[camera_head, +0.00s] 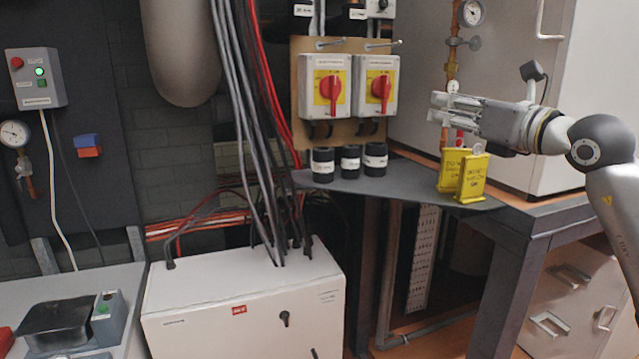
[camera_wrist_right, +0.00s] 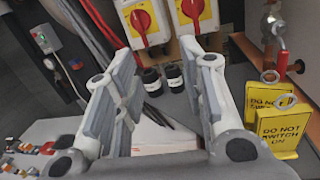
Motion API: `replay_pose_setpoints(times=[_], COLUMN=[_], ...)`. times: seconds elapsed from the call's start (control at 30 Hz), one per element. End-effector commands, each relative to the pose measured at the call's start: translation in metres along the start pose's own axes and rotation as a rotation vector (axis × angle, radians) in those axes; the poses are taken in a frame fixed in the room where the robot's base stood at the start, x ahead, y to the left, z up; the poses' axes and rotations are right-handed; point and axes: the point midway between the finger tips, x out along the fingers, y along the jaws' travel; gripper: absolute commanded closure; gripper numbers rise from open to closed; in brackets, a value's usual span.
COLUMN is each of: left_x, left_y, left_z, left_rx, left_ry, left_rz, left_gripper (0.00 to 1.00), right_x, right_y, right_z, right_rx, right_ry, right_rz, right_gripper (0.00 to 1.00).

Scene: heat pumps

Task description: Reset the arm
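My right gripper (camera_head: 437,106) reaches in from the right in the head view, above the corner shelf and apart from everything. In the right wrist view its two fingers (camera_wrist_right: 160,105) are spread wide with nothing between them. Two yellow switches with red rotary handles are on the back panel, the left one (camera_head: 325,87) and the right one (camera_head: 375,87). Two yellow "do not switch on" tags (camera_head: 472,178) stand on the shelf below the gripper; they also show in the right wrist view (camera_wrist_right: 283,127). My left gripper is in neither view.
Several black cylinders (camera_head: 349,161) stand on the dark shelf (camera_head: 400,187). A white cabinet (camera_head: 245,310) with cables stands below. A pipe with a gauge (camera_head: 472,12) runs behind the gripper. A control box (camera_head: 35,78) with a green light is at left.

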Motion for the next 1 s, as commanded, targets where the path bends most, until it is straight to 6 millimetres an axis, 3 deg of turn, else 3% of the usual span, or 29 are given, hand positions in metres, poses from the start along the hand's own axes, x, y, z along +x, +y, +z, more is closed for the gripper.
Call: replay_pose_setpoints(times=[0.37,0.57,0.67,0.77,0.87,1.0], left_x=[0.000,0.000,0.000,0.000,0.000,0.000], left_y=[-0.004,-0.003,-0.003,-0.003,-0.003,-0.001], left_z=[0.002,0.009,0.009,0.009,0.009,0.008], left_rx=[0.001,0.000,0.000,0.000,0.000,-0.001], left_ry=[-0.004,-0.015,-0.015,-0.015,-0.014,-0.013], left_rz=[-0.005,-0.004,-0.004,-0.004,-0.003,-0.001], left_gripper=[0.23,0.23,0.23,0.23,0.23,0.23], right_x=[0.006,-0.017,-0.036,-0.055,-0.074,-0.106], right_y=[0.081,0.111,0.102,0.076,0.043,0.003], right_z=[-0.046,-0.071,-0.087,-0.114,-0.158,-0.248], right_rx=[0.285,0.682,0.961,1.249,1.535,1.904], right_ry=[-0.147,-0.330,-0.452,-0.572,-0.680,-0.801], right_rz=[0.315,0.485,0.503,0.449,0.323,0.031], right_gripper=[0.62,0.62,0.62,0.62,0.62,0.62])
